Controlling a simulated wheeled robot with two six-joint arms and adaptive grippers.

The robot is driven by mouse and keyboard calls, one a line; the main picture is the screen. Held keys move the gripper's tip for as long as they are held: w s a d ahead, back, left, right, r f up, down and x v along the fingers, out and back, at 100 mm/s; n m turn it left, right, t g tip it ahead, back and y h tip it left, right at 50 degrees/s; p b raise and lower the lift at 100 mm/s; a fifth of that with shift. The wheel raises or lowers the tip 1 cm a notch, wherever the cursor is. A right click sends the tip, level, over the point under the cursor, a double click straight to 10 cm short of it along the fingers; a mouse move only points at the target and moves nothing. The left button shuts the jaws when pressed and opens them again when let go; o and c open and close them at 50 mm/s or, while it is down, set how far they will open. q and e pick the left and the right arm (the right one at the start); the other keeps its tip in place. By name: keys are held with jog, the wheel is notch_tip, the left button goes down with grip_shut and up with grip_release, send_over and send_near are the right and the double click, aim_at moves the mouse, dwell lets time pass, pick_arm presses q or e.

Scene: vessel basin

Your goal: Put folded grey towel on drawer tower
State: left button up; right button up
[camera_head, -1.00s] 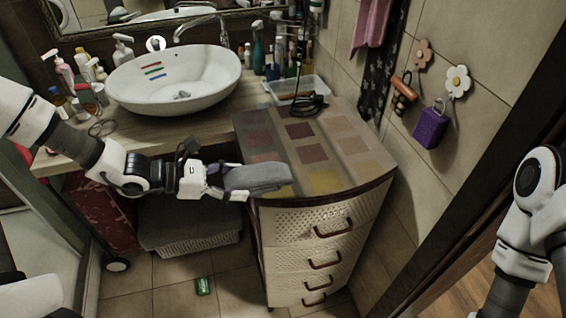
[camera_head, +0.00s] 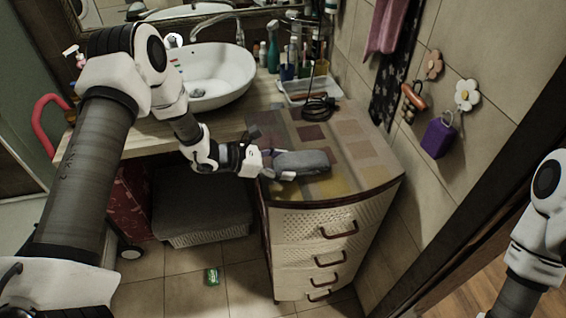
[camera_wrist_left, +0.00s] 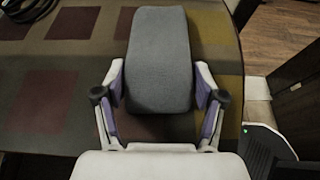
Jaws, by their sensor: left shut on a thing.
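The folded grey towel (camera_head: 301,162) is a small thick pad over the front left part of the drawer tower's patterned top (camera_head: 352,177). My left gripper (camera_head: 275,166) comes in from the left and is shut on the towel's near end. In the left wrist view the towel (camera_wrist_left: 159,58) lies between the two purple-lined fingers (camera_wrist_left: 160,92), its far end reaching over the coloured squares of the top. I cannot tell whether the towel rests on the top or hangs just above it. My right arm shows at the right edge; its gripper is out of view.
The white basin (camera_head: 218,88) is on the wooden counter to the left. A grey-lidded basket (camera_head: 200,205) and a green packet (camera_head: 212,276) are on the floor.

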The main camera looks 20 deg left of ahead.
pick_arm(q)
jog(key=shift+f, duration=0.15)
jog(key=o, duration=1)
jog(key=shift+s+a, duration=0.1)
jog(key=shift+o, duration=0.6)
